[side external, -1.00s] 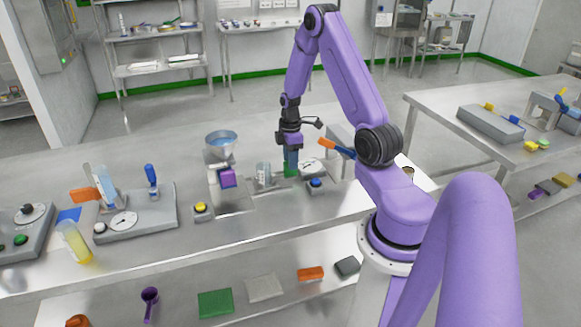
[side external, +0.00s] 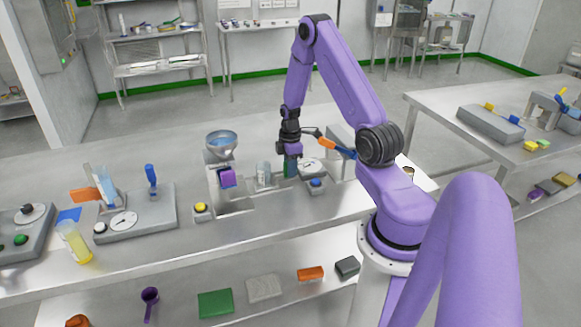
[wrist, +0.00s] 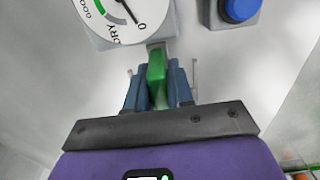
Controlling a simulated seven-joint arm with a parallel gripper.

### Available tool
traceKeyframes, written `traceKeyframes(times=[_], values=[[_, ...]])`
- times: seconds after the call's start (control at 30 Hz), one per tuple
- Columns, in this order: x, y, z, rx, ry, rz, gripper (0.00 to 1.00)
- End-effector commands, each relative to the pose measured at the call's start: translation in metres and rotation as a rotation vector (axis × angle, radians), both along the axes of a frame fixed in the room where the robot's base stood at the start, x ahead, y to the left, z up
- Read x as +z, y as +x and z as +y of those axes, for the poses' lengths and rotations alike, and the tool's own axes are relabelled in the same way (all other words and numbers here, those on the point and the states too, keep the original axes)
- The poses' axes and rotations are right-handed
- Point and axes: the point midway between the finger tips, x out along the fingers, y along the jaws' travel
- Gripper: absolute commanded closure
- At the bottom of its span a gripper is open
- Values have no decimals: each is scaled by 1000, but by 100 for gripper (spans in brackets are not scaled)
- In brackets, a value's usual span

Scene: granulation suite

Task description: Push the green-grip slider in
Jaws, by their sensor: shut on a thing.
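The green grip (wrist: 156,72) of the slider stands between the two blue fingers of my gripper (wrist: 158,82) in the wrist view. The fingers are shut on it from both sides. In the side external view my gripper (side external: 290,166) points down at the green grip (side external: 287,170), which is partly hidden by the fingers. The slider's body under the grip is mostly hidden.
A round dial (wrist: 112,15) lies just beyond the grip, with a blue button (wrist: 240,8) to its right. A clear jar (side external: 263,174), a purple block (side external: 227,178), a funnel with blue contents (side external: 221,142) and a yellow button (side external: 201,207) stand to the left. An orange-handled tool (side external: 321,142) is near my wrist.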

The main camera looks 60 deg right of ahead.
Motion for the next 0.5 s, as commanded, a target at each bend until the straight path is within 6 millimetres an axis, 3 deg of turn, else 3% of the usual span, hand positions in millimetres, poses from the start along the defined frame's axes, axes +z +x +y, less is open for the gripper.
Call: traceKeyframes(times=[0.5], values=[[0,81,80,6,-1,-4,100]])
